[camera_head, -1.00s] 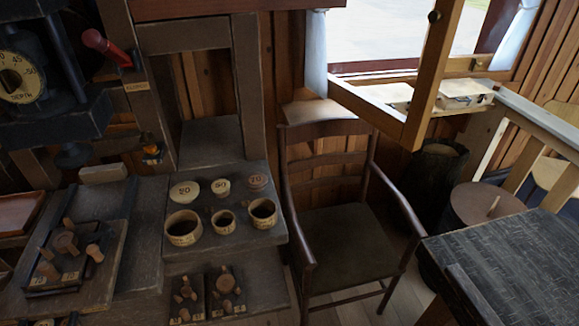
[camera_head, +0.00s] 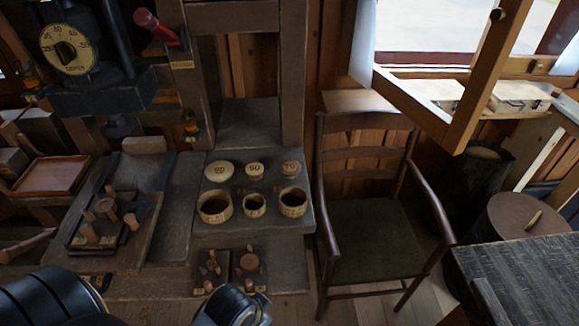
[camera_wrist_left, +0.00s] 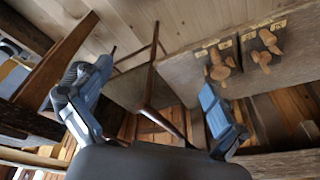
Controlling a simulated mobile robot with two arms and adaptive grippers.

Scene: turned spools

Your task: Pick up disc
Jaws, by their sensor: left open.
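Three round, pale wooden discs lie in a row on the dark wooden bench in the head view: the left one (camera_head: 219,171) looks marked 90, the middle one (camera_head: 254,170) 50 and the right one (camera_head: 291,168) 70. In front of them stand three open round cups, left (camera_head: 214,207), middle (camera_head: 254,206) and right (camera_head: 293,202). My left gripper (camera_wrist_left: 156,80) is open and empty in the left wrist view, its two fingers wide apart. In the head view parts of my left arm show at the bottom edge, apart from the discs. My right gripper is not in view.
Small trays of turned wooden pieces sit at the bench front (camera_head: 228,270) and left (camera_head: 108,218). A press with a dial (camera_head: 67,49) stands at the back left. A wooden chair (camera_head: 372,225) is right of the bench. A dark table (camera_head: 525,285) fills the lower right.

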